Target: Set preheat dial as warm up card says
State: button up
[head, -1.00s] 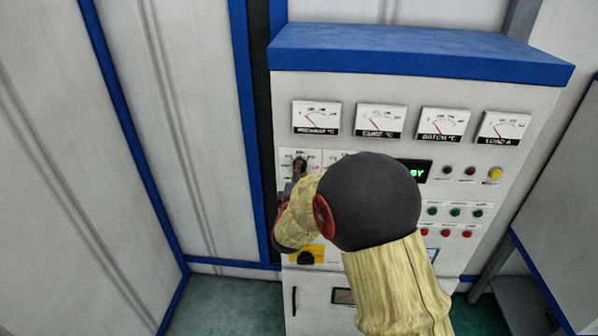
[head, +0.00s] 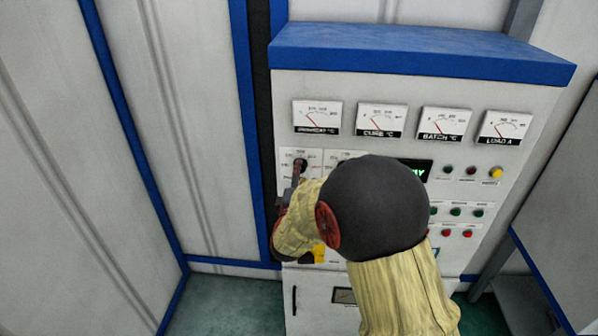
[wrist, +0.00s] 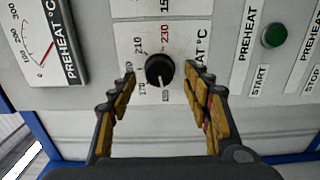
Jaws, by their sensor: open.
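The preheat dial (wrist: 159,71) is a round black knob on a white scale plate in the wrist view. Its scale shows numbers such as 170, 210 and a red 230. A pale mark on the knob points towards the bottom of the picture. My gripper (wrist: 160,78) is open, with one finger on each side of the knob and gaps between. In the head view my gripper (head: 298,170) is at the panel's upper left, and my arm covers much of the panel. I cannot make out a warm up card.
The preheat gauge (head: 317,117) is above the dial, in a row with other gauges. A green preheat start button (wrist: 274,36) is beside the dial plate. More lamps and buttons (head: 455,212) are on the right. A blue-edged wall (head: 245,130) is close on the left.

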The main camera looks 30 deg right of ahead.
jog(key=v, duration=0.9)
jog(key=shift+s+a, duration=0.2)
dwell(0.3)
